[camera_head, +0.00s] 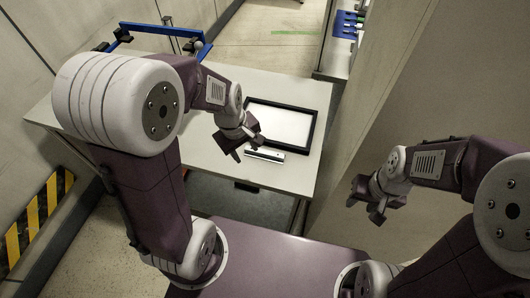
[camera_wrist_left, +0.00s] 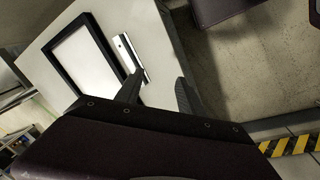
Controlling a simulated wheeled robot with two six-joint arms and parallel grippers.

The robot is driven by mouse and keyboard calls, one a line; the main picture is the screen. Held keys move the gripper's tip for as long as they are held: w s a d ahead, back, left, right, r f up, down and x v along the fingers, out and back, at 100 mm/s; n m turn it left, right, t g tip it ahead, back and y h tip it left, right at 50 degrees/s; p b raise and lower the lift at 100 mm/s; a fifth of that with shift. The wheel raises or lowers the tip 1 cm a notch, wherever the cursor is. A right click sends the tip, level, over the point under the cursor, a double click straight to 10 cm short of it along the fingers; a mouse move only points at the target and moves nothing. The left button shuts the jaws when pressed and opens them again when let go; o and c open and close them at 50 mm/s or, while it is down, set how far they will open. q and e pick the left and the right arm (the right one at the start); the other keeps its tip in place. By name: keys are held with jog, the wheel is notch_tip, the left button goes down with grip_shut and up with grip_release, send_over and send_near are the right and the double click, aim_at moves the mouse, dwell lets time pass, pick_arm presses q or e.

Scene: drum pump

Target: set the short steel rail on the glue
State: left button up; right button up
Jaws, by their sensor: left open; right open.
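The short steel rail (camera_head: 265,154) lies on the pale table, just in front of the black frame (camera_head: 314,130). It is a silvery bar with a dark edge, and it also shows in the left wrist view (camera_wrist_left: 137,62). My left gripper (camera_head: 246,151) is open above the table at the rail's left end. In the left wrist view its fingers (camera_wrist_left: 157,92) are apart, with one finger overlapping the near end of the rail in the picture. My right gripper (camera_head: 371,204) is open and empty, off the table's right side. I cannot make out any glue.
The black frame surrounds a white panel (camera_head: 282,124) on the table (camera_head: 300,180). A blue frame-like fixture (camera_head: 160,30) stands at the table's far left. A wall (camera_head: 400,80) rises at right. Bare tabletop lies around the frame.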

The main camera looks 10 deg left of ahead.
pick_arm(q)
jog(key=w+d+n+p, duration=0.2)
jog(key=w+n+p, duration=0.2)
jog(key=w+n, duration=0.45)
jog(key=g+h+p, duration=0.1)
jog(key=g+p, duration=0.1)
jog(key=p, duration=0.2)
send_near(264, 151)
jog(key=shift+s+d+m, duration=0.15)
jog(key=shift+d+m, duration=0.05)
jog(key=shift+m, duration=0.25)
jog(key=shift+b, duration=0.35)
jog(key=f, duration=0.3)
jog(key=shift+s+d+p, duration=0.15)
jog(key=shift+d+p, duration=0.15)
jog(key=shift+p, duration=0.1)
jog(key=shift+f, duration=0.5)
notch_tip(264, 151, down, 4)
jog(key=shift+d+r+p, duration=0.1)
jog(key=shift+d+p, duration=0.05)
jog(key=shift+p, duration=0.6)
jog(key=shift+d+f, duration=0.1)
jog(key=shift+f, duration=0.5)
grip_shut()
jog(key=shift+r, duration=0.1)
